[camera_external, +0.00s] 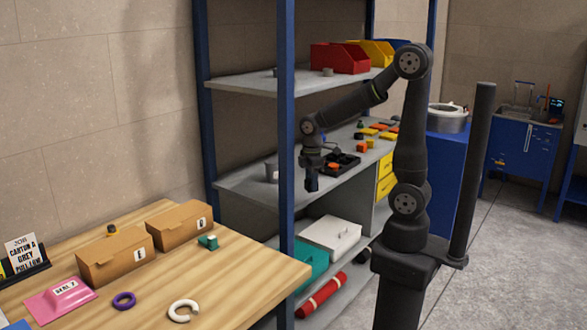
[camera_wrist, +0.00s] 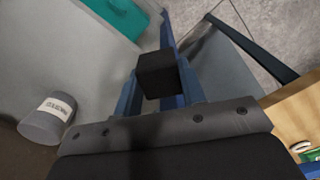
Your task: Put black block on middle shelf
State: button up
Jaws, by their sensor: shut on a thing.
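In the wrist view the black block (camera_wrist: 158,75) is held between the two blue fingers of my gripper (camera_wrist: 157,92). In the external view my gripper (camera_external: 311,183) points down at the front of the blue-framed shelf unit, near the height of the middle shelf (camera_external: 240,186). The block is too small and dark to make out clearly there. The middle shelf carries a grey cup (camera_external: 271,172) at its left, a black tray (camera_external: 341,163) and several small orange and yellow blocks further right. The cup also shows at the left of the wrist view (camera_wrist: 47,120).
A blue shelf post (camera_external: 286,120) stands left of my gripper. The top shelf (camera_external: 260,85) holds red and yellow bins. The bottom shelf has a white case (camera_external: 330,236) and a teal box (camera_external: 305,266). A wooden table (camera_external: 240,265) with cardboard boxes stands at the left.

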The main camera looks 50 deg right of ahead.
jog(key=w+d+m, duration=0.2)
jog(key=d, duration=0.6)
jog(key=w+d+m, duration=0.1)
jog(key=w+d, duration=0.1)
jog(key=d, duration=0.7)
jog(key=w+d+r+m, duration=0.1)
jog(key=w+d+m, duration=0.1)
jog(key=d, duration=0.7)
jog(key=shift+m, duration=0.3)
jog(key=s+d+m, duration=0.2)
jog(key=s+d, duration=0.2)
jog(key=d, duration=0.5)
jog(key=s+d+m, duration=0.2)
jog(key=s+d, duration=0.2)
jog(key=d, duration=0.6)
jog(key=s+d+m, duration=0.2)
jog(key=s+d, duration=0.2)
jog(key=d, duration=0.5)
jog(key=w, duration=1.8)
jog(key=shift+w+f, duration=0.3)
notch_tip(320, 180, down, 6)
jog(key=shift+r, duration=0.2)
jog(key=shift+w+f, duration=0.15)
